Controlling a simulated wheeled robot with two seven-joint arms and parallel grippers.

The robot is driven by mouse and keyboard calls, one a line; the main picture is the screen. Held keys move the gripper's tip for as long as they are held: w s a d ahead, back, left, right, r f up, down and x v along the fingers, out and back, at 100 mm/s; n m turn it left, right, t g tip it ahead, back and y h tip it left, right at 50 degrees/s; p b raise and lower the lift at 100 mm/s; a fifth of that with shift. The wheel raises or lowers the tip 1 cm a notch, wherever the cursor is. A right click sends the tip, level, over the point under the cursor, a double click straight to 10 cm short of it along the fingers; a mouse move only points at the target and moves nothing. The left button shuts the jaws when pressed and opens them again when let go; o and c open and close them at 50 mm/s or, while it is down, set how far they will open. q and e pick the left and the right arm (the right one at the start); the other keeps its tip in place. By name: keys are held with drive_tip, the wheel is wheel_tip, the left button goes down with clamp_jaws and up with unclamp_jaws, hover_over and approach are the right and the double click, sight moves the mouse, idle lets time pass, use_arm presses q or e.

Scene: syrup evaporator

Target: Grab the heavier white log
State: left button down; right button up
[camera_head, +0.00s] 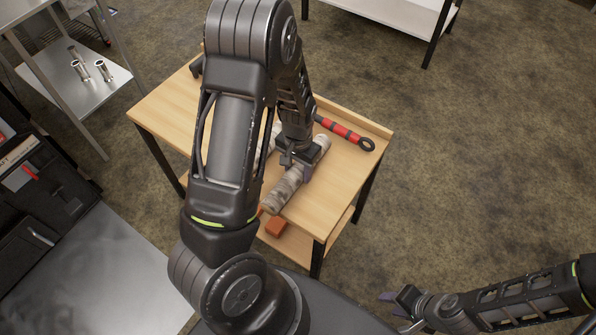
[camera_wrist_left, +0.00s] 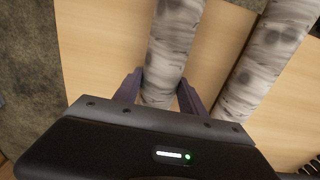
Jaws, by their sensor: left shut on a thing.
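A white birch-like log (camera_head: 283,192) lies on the wooden table. My left gripper (camera_head: 300,168) is around it from above, with one finger on each side. In the left wrist view this log (camera_wrist_left: 172,48) runs between the two fingers, and the gripper is shut on it. A second white log (camera_wrist_left: 266,55) lies beside it, to the right in the wrist view. In the head view the second log is mostly hidden behind my left arm. Which log is heavier cannot be seen. My right gripper (camera_head: 398,311) is away from the table at the lower right, open and empty.
The wooden table (camera_head: 347,165) also holds a red and black tool (camera_head: 342,132) near its far right edge. An orange-red block (camera_head: 276,226) sits on the shelf below. A metal shelf (camera_head: 72,85) with several small metal cylinders stands at left. Floor to the right is clear.

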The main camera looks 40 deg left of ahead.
sight(298, 167)
idle(0.4)
use_arm(q)
wheel_tip(298, 167, up, 10)
drive_tip(key=shift+r+p, duration=0.1)
drive_tip(key=shift+p, duration=0.35)
idle(1.3)
